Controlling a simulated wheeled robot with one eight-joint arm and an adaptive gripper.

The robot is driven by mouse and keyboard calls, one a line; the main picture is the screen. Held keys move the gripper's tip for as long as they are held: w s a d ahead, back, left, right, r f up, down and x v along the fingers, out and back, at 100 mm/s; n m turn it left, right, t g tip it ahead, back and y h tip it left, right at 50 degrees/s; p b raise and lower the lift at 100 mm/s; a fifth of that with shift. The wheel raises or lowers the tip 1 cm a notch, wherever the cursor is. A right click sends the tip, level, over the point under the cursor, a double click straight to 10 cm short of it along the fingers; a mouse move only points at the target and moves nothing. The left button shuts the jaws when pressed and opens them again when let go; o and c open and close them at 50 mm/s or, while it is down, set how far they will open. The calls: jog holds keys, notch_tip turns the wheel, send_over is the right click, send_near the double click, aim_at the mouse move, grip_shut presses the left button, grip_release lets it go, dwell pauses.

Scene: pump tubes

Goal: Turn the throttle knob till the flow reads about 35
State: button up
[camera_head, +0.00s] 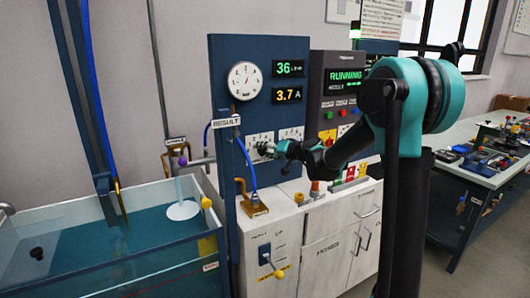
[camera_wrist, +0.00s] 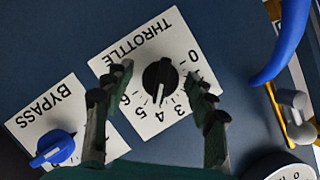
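The throttle knob (camera_wrist: 160,78) is black and round with a white pointer line, on a white THROTTLE plate (camera_wrist: 135,60) with a number scale. Its pointer sits roughly between 4 and 5. My gripper (camera_wrist: 158,74) has one finger on each side of the knob, with gaps visible between the fingers and the knob. In the head view my gripper (camera_head: 272,149) is at the left plate on the blue panel and partly hides the knob. The green flow display (camera_head: 289,68) reads 36. The orange display (camera_head: 288,95) below reads 3.7 A.
A blue bypass knob (camera_wrist: 54,149) is on the neighbouring plate, near one finger. A blue hose (camera_wrist: 283,45) is on the other side. A round gauge (camera_head: 245,81) is above the plates. A water tank (camera_head: 75,262) stands at the left and a cluttered bench (camera_head: 470,160) at the right.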

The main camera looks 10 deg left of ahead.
jog(key=v, duration=1.2)
jog(key=s+d+f+g+h, duration=0.1)
jog(key=s+d+f+h, duration=0.2)
jog(key=s+d+f, duration=0.3)
jog(key=s+d+f+g+h, duration=0.2)
jog(key=s+d+f+h, duration=0.2)
jog(key=s+d+f, duration=0.3)
jog(key=s+d+f+g+h, duration=0.2)
jog(key=s+d+f+h, duration=0.2)
jog(key=s, duration=1.4)
jog(key=d+f, duration=0.3)
jog(key=f, duration=0.4)
jog(key=shift+f+m, duration=0.3)
jog(key=shift+m, duration=0.1)
dwell(2.6)
